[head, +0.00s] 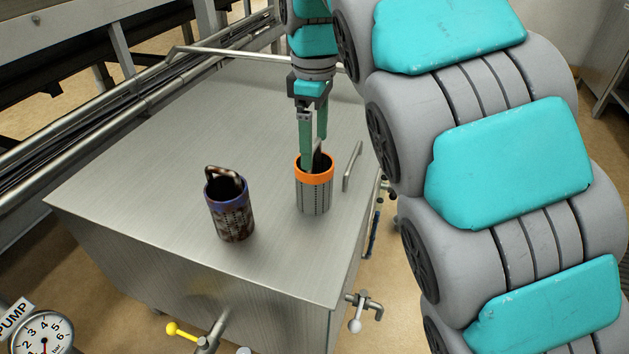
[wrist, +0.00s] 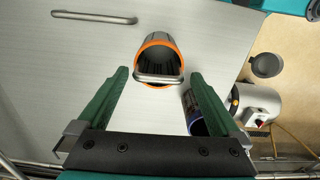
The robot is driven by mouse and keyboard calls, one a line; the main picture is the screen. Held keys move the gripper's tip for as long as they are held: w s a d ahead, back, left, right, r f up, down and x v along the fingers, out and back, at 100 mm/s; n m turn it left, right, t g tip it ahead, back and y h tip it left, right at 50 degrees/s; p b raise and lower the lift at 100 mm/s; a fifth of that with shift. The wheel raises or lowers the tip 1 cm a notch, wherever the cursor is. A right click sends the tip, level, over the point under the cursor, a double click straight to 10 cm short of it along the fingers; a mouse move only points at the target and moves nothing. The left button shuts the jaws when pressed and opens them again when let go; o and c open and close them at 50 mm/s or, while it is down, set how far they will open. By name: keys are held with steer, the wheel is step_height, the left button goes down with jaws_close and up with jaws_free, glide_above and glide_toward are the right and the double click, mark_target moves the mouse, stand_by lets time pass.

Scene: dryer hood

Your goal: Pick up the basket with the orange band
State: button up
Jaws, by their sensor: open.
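The basket with the orange band (head: 313,196) stands upright on the metal hood top, a grey perforated cylinder with an orange rim and an inner handle. In the wrist view the basket (wrist: 160,55) is seen from above, with its handle (wrist: 159,78) crossing the near side of its mouth. My gripper (head: 314,150) is over the basket, its green fingers pointing down at the rim. In the wrist view my gripper (wrist: 160,85) is open, with the fingers apart to either side of the handle. I cannot tell whether a finger touches the basket.
A rusty basket with a blue band (head: 231,208) stands to the left; part of it shows by the right finger in the wrist view (wrist: 194,112). A bar handle (head: 352,166) is fixed on the metal top (head: 150,170), right of the orange-banded basket. The top's left side is clear.

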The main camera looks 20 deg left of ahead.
mark_target(314, 163)
steer(key=shift+f, duration=2.3)
steer(key=shift+a, duration=0.1)
steer(key=shift+c, duration=0.2)
steer(key=shift+w, duration=0.1)
steer(key=c, duration=1)
steer(key=shift+r, duration=0.15)
